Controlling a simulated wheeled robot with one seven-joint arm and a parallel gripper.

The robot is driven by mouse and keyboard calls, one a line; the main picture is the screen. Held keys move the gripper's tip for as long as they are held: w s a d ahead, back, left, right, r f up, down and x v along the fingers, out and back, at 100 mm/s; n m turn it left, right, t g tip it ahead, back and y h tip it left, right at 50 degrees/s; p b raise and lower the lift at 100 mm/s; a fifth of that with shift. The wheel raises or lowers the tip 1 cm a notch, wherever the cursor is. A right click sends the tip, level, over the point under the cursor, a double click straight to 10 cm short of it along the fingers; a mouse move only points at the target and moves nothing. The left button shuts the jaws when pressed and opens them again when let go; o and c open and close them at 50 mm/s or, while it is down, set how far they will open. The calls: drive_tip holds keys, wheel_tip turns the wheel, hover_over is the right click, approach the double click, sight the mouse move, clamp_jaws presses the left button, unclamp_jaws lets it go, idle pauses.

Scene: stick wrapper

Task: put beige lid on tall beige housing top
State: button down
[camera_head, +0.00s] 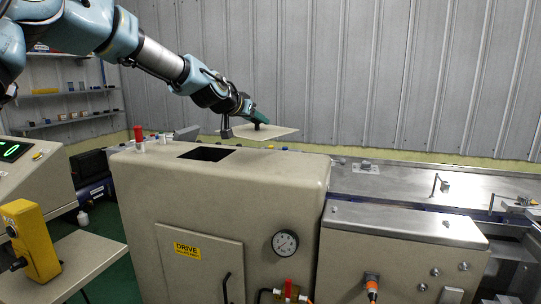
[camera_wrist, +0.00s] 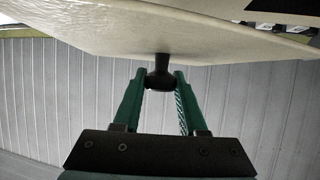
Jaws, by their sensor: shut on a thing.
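The beige lid (camera_head: 262,132) is a thin flat plate with a black knob, held just above the housing's rear top edge in the head view. In the wrist view the lid (camera_wrist: 130,28) spans the top of the picture, and its black knob (camera_wrist: 160,74) sits between the green fingers. My gripper (camera_head: 257,119) is shut on the knob; the fingers also show in the wrist view (camera_wrist: 160,82). The tall beige housing (camera_head: 255,190) stands in the middle, with a dark rectangular opening (camera_head: 207,154) in its top. The lid is to the right of and behind this opening, apart from it.
A red-capped post (camera_head: 138,134) stands on the housing's top left. A pressure gauge (camera_head: 285,243) is on its front. A metal conveyor deck (camera_head: 410,182) extends right. A yellow control box (camera_head: 30,240) is at lower left. The grey ribbed wall (camera_head: 350,75) is behind.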

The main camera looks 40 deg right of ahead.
wheel_tip(320, 180, down, 8)
drive_tip(key=shift+f+p, duration=0.1)
drive_tip(key=shift+p, duration=1.1)
drive_tip(key=shift+f, duration=0.25)
drive_tip(key=shift+f, duration=0.1)
drive_tip(key=shift+f, duration=0.1)
drive_tip(key=shift+c, duration=2.3)
unclamp_jaws()
